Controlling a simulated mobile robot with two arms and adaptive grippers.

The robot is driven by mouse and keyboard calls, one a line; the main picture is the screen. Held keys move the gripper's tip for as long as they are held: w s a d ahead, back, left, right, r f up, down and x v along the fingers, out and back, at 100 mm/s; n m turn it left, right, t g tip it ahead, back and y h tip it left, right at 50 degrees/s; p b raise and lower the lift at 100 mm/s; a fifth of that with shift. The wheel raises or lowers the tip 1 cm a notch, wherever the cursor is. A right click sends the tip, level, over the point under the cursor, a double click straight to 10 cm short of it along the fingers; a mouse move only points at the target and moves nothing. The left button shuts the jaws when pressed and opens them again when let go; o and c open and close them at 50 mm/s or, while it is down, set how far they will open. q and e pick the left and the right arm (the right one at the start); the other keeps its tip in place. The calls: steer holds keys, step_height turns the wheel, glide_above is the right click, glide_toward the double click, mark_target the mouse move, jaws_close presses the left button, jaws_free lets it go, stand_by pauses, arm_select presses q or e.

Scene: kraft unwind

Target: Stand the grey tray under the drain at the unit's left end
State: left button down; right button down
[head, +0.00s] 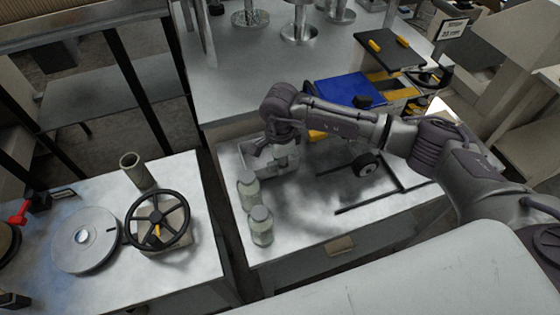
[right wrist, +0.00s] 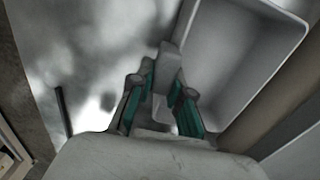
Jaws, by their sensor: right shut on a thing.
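The grey tray (right wrist: 235,55) is an open, shallow box. In the head view it is partly hidden behind my right gripper (head: 280,157), at the back left of the pale worktop (head: 310,225). In the right wrist view my right gripper (right wrist: 160,95) is shut on the tray's near side wall, with the hollow of the tray to the right of the fingers. I cannot tell whether the tray's base touches the worktop. I cannot pick out the drain. My left gripper is not in view.
Two lidded glass jars (head: 261,226) (head: 248,190) stand just in front of the tray. A small black wheel (head: 366,165) and dark rails lie to the right. A separate table at left holds a handwheel (head: 157,218), a disc (head: 86,240) and a grey pipe (head: 137,171).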

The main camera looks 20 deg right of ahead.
steer(key=shift+f, duration=0.3)
steer(key=shift+f, duration=0.1)
steer(key=c, duration=1.1)
jaws_free()
